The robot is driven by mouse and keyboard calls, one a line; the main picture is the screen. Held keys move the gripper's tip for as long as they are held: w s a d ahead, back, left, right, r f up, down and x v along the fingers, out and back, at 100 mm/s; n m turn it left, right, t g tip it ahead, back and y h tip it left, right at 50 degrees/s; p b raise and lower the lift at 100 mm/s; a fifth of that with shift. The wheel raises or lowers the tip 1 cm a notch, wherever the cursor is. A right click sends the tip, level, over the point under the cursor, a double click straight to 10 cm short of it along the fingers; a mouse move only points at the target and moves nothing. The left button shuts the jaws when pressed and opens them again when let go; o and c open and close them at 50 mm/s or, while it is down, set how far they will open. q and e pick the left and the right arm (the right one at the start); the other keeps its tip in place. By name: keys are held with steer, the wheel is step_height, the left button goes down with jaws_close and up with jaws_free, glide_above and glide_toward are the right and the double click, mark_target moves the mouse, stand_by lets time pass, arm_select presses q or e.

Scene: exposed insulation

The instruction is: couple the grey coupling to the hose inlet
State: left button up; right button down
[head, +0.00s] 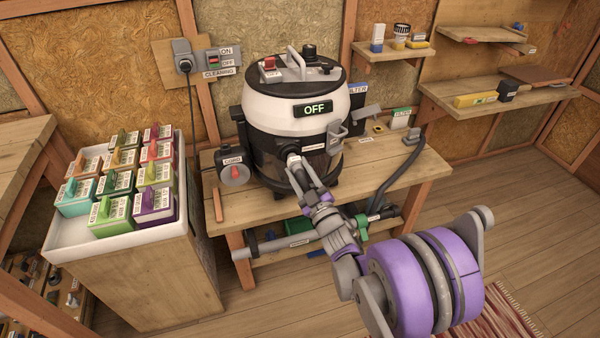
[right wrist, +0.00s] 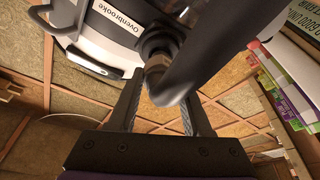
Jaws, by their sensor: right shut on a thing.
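The black-and-white vacuum (head: 298,95) stands on the wooden bench with its display reading OFF. My right gripper (head: 297,168) is shut on the grey coupling (head: 292,160) right in front of the inlet. In the right wrist view the coupling (right wrist: 157,72) lies between the fingers, lined up with the port and close against it. I cannot tell whether it is seated. A dark hose (right wrist: 200,55) bends across the near side and hides part of the coupling. My left gripper is not in view.
The bench (head: 400,172) carries a CORD reel (head: 234,173) left of the vacuum and a dark hose (head: 402,165) at its right. A white tray (head: 70,235) of coloured boxes stands at the left.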

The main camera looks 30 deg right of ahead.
steer(key=shift+w+d, duration=0.25)
steer(key=shift+w, duration=0.75)
steer(key=shift+c, duration=1.3)
jaws_free()
steer(key=v, duration=1)
steer(key=shift+s, duration=0.4)
steer(key=shift+w+a, duration=0.1)
